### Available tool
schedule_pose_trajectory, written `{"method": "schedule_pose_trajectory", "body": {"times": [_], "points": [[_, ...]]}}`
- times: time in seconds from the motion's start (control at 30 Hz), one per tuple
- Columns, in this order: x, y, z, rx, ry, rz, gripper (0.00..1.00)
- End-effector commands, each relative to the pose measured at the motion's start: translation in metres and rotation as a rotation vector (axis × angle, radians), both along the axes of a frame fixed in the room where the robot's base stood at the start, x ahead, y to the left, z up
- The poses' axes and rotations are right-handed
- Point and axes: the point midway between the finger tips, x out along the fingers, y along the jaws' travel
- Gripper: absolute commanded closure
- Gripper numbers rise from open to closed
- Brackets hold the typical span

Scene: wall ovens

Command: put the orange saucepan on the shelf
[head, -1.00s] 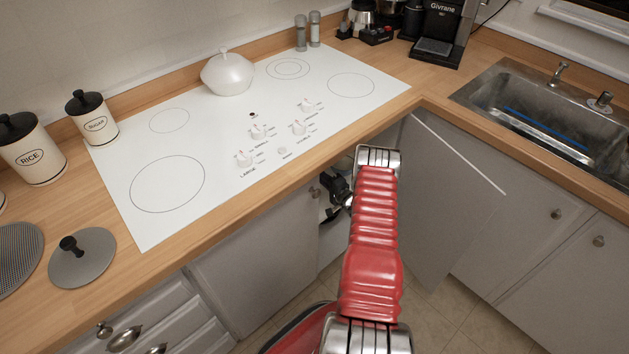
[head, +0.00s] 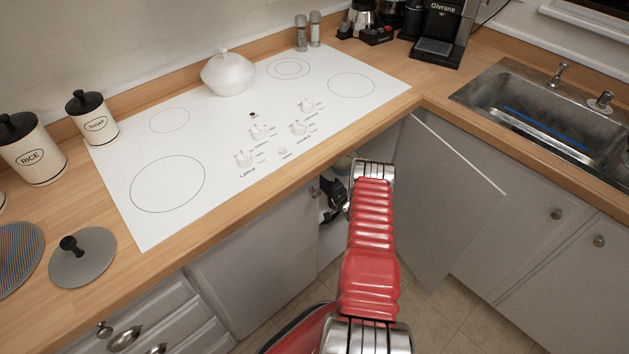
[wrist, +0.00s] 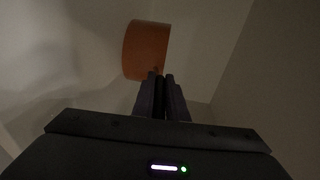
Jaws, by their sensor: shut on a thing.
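The orange saucepan (wrist: 146,48) shows in the wrist view, inside the dim cabinet, just beyond my fingertips. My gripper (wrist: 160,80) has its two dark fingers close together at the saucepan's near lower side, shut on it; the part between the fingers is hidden. In the head view my gripper (head: 335,195) is at the opening of the lower cabinet under the cooktop, partly behind my red arm. The saucepan cannot be made out in the head view. The shelf surface is hard to tell in the dark wrist view.
The cabinet door (head: 450,200) stands open to the right of my arm. A closed door (head: 255,250) is to the left. The counter edge (head: 280,165) runs above the opening. A white pot (head: 228,74) stands on the cooktop (head: 215,130).

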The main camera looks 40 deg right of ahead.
Motion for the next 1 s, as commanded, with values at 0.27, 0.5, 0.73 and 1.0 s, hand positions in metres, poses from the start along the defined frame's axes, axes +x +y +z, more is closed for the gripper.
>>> {"method": "schedule_pose_trajectory", "body": {"times": [0.27, 0.5, 0.73, 1.0], "points": [[0.000, 0.000, -0.001, 0.000, 0.001, 0.000, 0.73], [0.000, 0.000, -0.001, 0.000, 0.000, 0.000, 0.69], [-0.004, 0.000, 0.001, 0.000, 0.001, -0.001, 0.69], [-0.039, 0.002, 0.004, 0.001, 0.002, -0.002, 0.69]]}}
